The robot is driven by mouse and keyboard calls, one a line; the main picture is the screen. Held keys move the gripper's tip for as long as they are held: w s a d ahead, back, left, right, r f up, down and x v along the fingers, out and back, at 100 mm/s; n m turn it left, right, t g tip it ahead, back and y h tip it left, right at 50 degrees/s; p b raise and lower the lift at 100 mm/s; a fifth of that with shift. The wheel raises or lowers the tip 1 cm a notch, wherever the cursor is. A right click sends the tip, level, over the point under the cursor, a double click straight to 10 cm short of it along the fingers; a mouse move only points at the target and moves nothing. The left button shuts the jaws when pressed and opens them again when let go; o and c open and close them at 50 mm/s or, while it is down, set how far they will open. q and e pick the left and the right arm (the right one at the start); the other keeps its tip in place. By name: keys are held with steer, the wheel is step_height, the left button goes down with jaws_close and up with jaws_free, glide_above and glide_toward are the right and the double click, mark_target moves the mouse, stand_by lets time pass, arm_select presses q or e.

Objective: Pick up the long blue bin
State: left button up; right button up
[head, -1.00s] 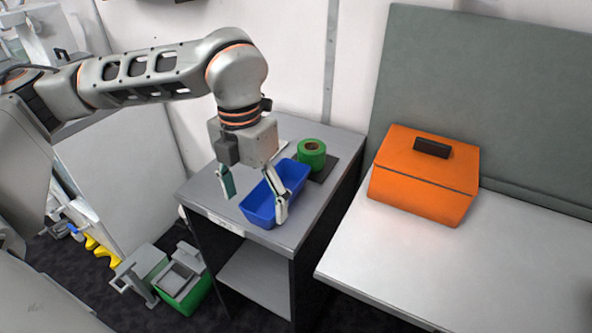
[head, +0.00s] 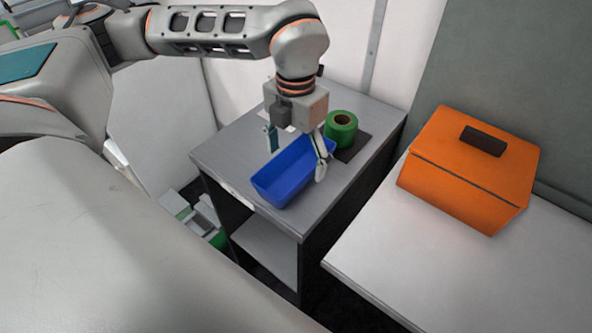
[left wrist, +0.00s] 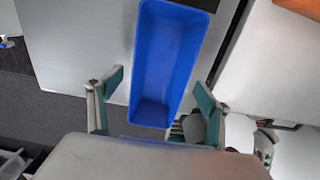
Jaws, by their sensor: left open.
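The long blue bin (head: 283,182) lies on the grey cabinet top, its long side slanting away from the front edge. My left gripper (head: 296,153) points down over it from behind. Its fingers are apart, one on the left side of the bin and one at its right side, in front of part of the right wall. In the left wrist view, the empty bin (left wrist: 167,60) runs between the two spread fingers (left wrist: 160,88). I cannot tell whether the fingers touch it. My right gripper is not in view.
A green roll (head: 341,129) on a dark pad stands close behind the bin's far end. An orange box (head: 468,170) with a dark handle sits on the white bench to the right. The grey cabinet top (head: 230,150) is clear left of the bin.

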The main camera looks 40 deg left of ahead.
arm_select(q)
steer(key=shift+f, duration=0.85)
steer(key=c, duration=1.3)
steer(key=shift+o, duration=0.2)
steer(key=shift+r, duration=0.1)
